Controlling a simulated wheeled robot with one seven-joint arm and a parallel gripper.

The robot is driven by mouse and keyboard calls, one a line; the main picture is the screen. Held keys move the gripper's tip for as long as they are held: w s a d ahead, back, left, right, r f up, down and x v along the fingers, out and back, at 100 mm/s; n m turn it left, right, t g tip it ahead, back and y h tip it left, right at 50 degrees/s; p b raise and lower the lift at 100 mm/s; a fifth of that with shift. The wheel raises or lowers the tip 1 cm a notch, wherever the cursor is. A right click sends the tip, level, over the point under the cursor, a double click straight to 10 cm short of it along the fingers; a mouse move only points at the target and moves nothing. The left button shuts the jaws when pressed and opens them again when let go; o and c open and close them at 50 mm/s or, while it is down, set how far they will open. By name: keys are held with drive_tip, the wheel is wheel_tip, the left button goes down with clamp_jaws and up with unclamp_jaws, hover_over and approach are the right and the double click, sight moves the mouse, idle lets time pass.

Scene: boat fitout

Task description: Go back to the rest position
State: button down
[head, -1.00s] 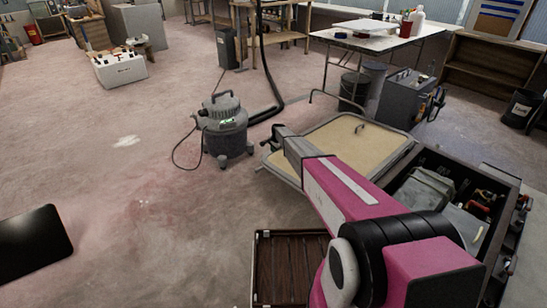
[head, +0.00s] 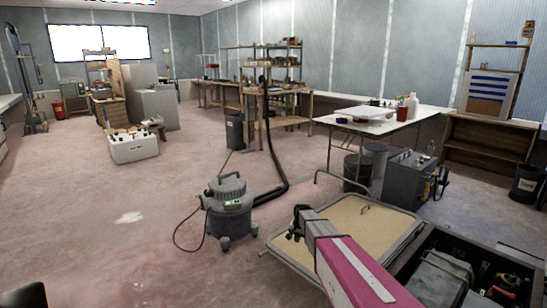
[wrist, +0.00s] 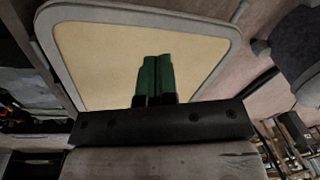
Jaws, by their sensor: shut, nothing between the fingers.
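My gripper (head: 294,226) is at the end of my pink and grey arm, in the lower right of the head view. It is over the left edge of a beige panel with a grey frame (head: 350,229). In the wrist view, the two green fingers of my gripper (wrist: 155,62) lie side by side, shut and empty. They stand out against the same beige panel (wrist: 95,50) behind them. Whether they touch it, I cannot tell.
A grey shop vacuum (head: 230,207) with a hose stands left of the panel. An open dark toolbox (head: 410,262) is at the lower right. A white-topped table (head: 395,124) and a grey metal box (head: 408,180) stand behind.

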drive_tip(key=s+d+r+n, duration=0.1)
drive_tip(key=s+r, duration=0.3)
drive_tip(key=s, duration=0.6)
drive_tip(key=s+d+r+n, duration=0.2)
drive_tip(key=s+d+r, duration=0.1)
drive_tip(key=s, duration=0.8)
drive_tip(key=s+d+r+n+g, duration=0.1)
drive_tip(key=s+r, duration=0.4)
drive_tip(key=s, duration=0.6)
drive_tip(key=shift+d+r+n+h, duration=0.2)
drive_tip(key=shift+d+n+h, duration=0.2)
drive_tip(key=shift+d+n, duration=0.3)
drive_tip(key=shift+d, duration=0.15)
